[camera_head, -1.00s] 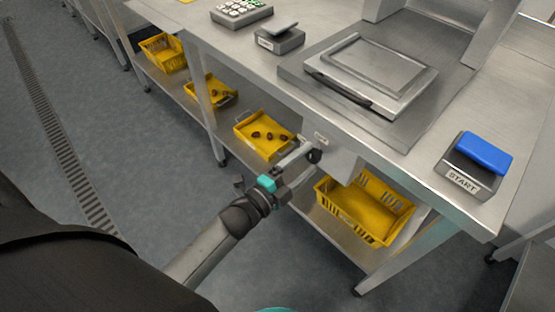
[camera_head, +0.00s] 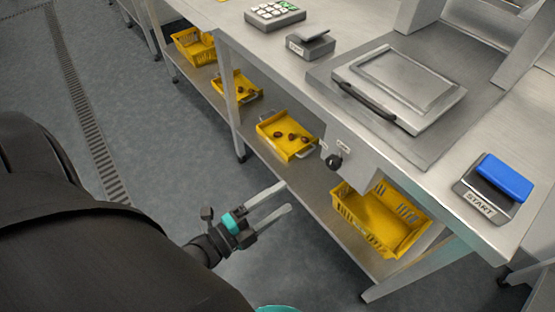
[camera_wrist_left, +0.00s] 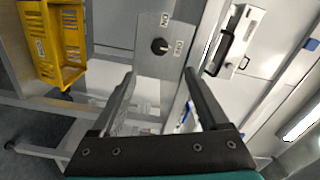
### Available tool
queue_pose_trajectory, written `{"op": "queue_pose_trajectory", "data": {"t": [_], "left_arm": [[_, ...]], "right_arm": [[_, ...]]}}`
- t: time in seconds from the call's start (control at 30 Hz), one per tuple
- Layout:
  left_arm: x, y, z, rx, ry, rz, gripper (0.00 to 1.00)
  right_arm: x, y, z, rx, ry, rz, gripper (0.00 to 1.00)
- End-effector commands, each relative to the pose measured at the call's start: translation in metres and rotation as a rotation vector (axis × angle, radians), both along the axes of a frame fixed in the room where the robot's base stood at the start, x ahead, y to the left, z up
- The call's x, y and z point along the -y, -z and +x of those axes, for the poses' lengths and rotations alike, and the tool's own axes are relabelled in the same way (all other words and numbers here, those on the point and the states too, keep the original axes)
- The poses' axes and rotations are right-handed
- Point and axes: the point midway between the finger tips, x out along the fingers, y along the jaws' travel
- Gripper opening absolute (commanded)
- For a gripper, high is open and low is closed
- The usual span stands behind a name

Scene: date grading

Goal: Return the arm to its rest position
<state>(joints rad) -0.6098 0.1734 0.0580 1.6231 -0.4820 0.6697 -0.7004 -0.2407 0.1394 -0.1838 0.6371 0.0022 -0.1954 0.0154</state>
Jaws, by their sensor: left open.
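My left gripper (camera_head: 278,203) is open and empty. In the head view it hangs over the grey floor, in front of the table's lower shelf and apart from it. Its two fingers (camera_wrist_left: 158,82) also show in the left wrist view, with nothing between them. Beyond them in that view is a panel with a black knob (camera_wrist_left: 159,46). The same knob (camera_head: 333,161) shows on the table's front in the head view. My right gripper is not in view.
The steel table (camera_head: 395,170) carries a lidded plate (camera_head: 400,82), a keypad (camera_head: 274,14) and a blue-topped START button (camera_head: 503,178). On the lower shelf are a yellow tray with dates (camera_head: 273,126) and a yellow basket (camera_head: 384,240). The floor (camera_head: 170,150) left of the table is clear.

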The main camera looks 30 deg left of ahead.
Motion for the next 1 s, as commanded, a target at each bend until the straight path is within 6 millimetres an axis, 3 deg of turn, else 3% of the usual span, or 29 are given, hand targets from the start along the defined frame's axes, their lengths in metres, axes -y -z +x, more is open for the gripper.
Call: {"op": "queue_pose_trajectory", "data": {"t": [0.37, 0.47, 0.57, 0.73, 0.87, 1.0], "left_arm": [[0.0, 0.001, 0.0, -0.003, 0.0, -0.001, 0.78], [-0.002, 0.013, 0.001, -0.043, -0.018, -0.025, 0.78], [-0.01, 0.047, 0.002, -0.161, -0.075, -0.094, 0.78], [-0.026, 0.146, -0.015, -0.508, -0.262, -0.29, 0.78], [-0.036, 0.22, -0.05, -0.784, -0.444, -0.433, 0.78], [-0.043, 0.283, -0.103, -1.054, -0.665, -0.549, 0.78]], "right_arm": [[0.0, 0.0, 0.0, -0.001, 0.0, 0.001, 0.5], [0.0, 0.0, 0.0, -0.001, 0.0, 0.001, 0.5], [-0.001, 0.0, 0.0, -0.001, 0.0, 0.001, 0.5], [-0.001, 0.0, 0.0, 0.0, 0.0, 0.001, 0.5], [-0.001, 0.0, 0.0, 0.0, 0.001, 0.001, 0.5], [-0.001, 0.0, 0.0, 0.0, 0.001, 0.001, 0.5]]}}
